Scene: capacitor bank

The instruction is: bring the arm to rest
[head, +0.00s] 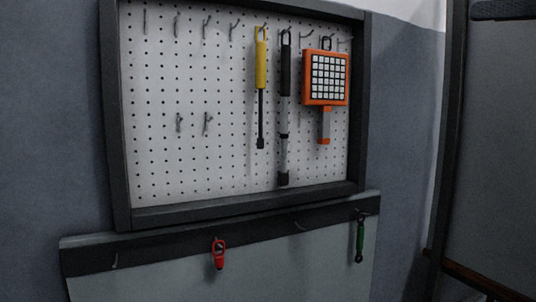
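Neither of my arms nor grippers shows in the head view. A white pegboard (160,160) in a dark frame hangs on the wall. On its hooks hang a yellow-handled tool (261,65) with a black shaft, a black-and-grey rod (285,90), and an orange device (326,78) with a grid of white squares on its face and a short grey-and-orange handle.
Below the pegboard, a dark rail (160,247) with hooks tops a pale panel (150,280). A dark-framed grey panel (495,150) stands at the right. Several pegboard hooks are empty.

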